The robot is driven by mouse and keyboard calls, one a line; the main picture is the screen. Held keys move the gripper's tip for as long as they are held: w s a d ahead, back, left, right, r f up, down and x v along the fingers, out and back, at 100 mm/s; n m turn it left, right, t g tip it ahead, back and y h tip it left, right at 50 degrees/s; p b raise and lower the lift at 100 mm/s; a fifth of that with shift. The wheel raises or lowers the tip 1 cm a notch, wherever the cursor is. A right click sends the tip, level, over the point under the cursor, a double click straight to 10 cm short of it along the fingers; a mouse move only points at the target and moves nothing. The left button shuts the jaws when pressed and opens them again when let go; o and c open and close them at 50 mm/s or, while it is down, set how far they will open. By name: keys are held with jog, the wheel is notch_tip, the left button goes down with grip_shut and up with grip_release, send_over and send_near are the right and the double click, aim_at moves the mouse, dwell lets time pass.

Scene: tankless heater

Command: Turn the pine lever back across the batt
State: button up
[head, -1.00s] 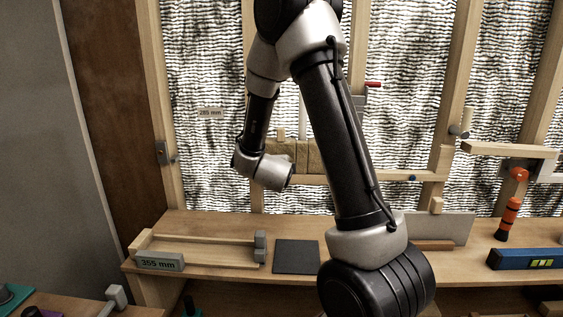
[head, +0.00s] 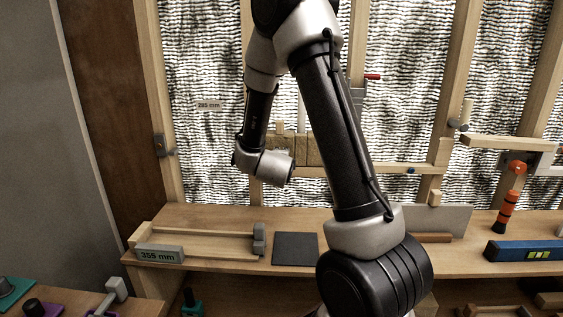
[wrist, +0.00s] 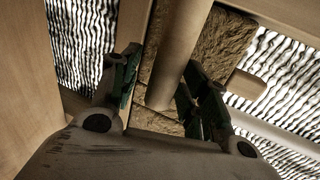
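The brown batt (head: 312,150) is set in the wall between studs, just right of my wrist in the head view. It also fills the upper middle of the wrist view (wrist: 222,45). A smooth round wooden bar, seemingly the pine lever (wrist: 182,45), crosses in front of the batt in the wrist view. My gripper (wrist: 160,90) has its two dark fingers on either side of this bar. A gap shows between the left finger and the bar; the right finger is close beside it, and contact cannot be told. In the head view my wrist hides the fingers.
A wooden shelf below holds a 355 mm gauge block (head: 160,255), a dark square pad (head: 296,248), an orange-handled tool (head: 505,212) and a blue level (head: 525,250). Wooden studs (head: 163,100) flank the batt. A horizontal rail (head: 390,168) runs right of it.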

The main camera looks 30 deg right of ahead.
jog(key=v, duration=1.2)
jog(key=shift+a, duration=0.1)
jog(key=s+a+f+n+g+y, duration=0.2)
jog(key=a+f+n+g+y, duration=0.1)
jog(key=a+f+n+y, duration=0.25)
jog(key=s+a+f+n+g+y, duration=0.2)
jog(key=s+a+f+n+y, duration=0.15)
jog(key=a+n, duration=0.45)
jog(key=s+d+r+n+g, duration=0.1)
jog(key=s+d+r+n, duration=0.2)
jog(key=s+r, duration=0.3)
jog(key=s+d+r+n, duration=0.4)
jog(key=s+r, duration=0.1)
jog(key=s, duration=0.1)
jog(key=s+d+r+n+g+h, duration=0.1)
jog(key=s+d+r+n, duration=0.2)
jog(key=s+r, duration=0.3)
jog(key=shift+s+d+r+n+g, duration=0.2)
jog(key=shift+s+r+n+g, duration=0.15)
jog(key=shift+n, duration=0.4)
